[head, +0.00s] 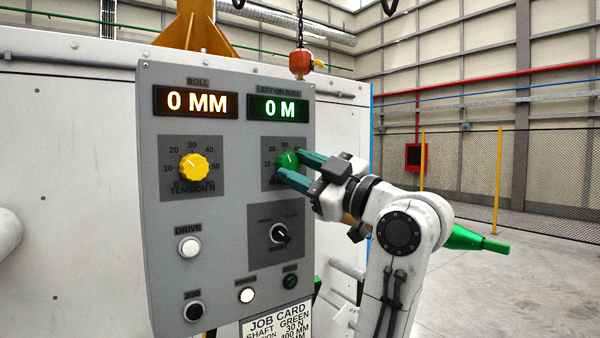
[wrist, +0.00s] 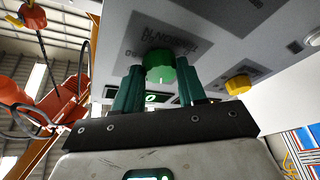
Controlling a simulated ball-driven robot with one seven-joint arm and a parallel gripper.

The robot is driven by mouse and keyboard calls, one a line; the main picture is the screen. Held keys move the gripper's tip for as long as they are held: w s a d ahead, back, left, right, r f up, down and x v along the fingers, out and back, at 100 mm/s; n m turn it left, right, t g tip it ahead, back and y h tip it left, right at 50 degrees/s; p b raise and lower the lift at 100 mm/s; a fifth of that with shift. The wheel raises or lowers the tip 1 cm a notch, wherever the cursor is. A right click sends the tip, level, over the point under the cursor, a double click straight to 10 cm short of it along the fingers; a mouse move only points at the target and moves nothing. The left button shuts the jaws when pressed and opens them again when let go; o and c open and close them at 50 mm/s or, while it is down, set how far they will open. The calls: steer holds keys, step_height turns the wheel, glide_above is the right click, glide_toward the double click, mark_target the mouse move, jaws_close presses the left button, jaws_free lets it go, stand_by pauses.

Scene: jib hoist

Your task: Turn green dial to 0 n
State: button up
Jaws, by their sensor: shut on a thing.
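The green dial (head: 287,161) is on the grey control panel (head: 228,225), at its upper right under the green "0 M" display. A light pointer mark shows on the dial; the scale around it is partly hidden by my fingers. My gripper (head: 284,166) reaches in from the right with its two green fingers at the dial. In the wrist view the fingers (wrist: 159,85) stand on either side of the green dial (wrist: 160,66), shut on it. The exact reading of the dial cannot be told.
A yellow dial (head: 194,167) sits left of the green one, under the "0 MM" display (head: 195,102). Below are a black selector knob (head: 279,233) and several push buttons. A red hoist hook block (head: 300,63) hangs above the panel's top edge. Open floor lies right.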

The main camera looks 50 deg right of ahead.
steer(key=n+g, duration=0.1)
steer(key=n, duration=0.2)
steer(key=n+g+y+b, duration=0.1)
steer(key=n, duration=0.2)
steer(key=shift+d+r+n+y, duration=0.15)
steer(key=shift+r+n+y, duration=0.05)
steer(key=shift+n+y, duration=0.1)
steer(key=n, duration=0.1)
steer(key=n+g, duration=0.1)
steer(key=n, duration=0.1)
steer(key=n+g+b, duration=0.1)
steer(key=n, duration=0.1)
steer(key=shift+r, duration=0.25)
steer(key=n+g+h, duration=0.1)
steer(key=n+g, duration=0.1)
steer(key=n, duration=0.2)
steer(key=shift+r+b, duration=0.15)
steer(key=shift+b, duration=0.2)
steer(key=n+h, duration=0.1)
steer(key=n, duration=0.1)
steer(key=n+g+h, duration=0.1)
steer(key=n, duration=0.1)
steer(key=shift+a+r, duration=0.1)
steer(key=shift+a, duration=0.25)
steer(key=shift+g, duration=0.3)
steer(key=o, duration=1.1)
steer(key=shift+r, duration=0.1)
steer(key=shift+c, duration=0.2)
steer(key=shift+r, duration=0.1)
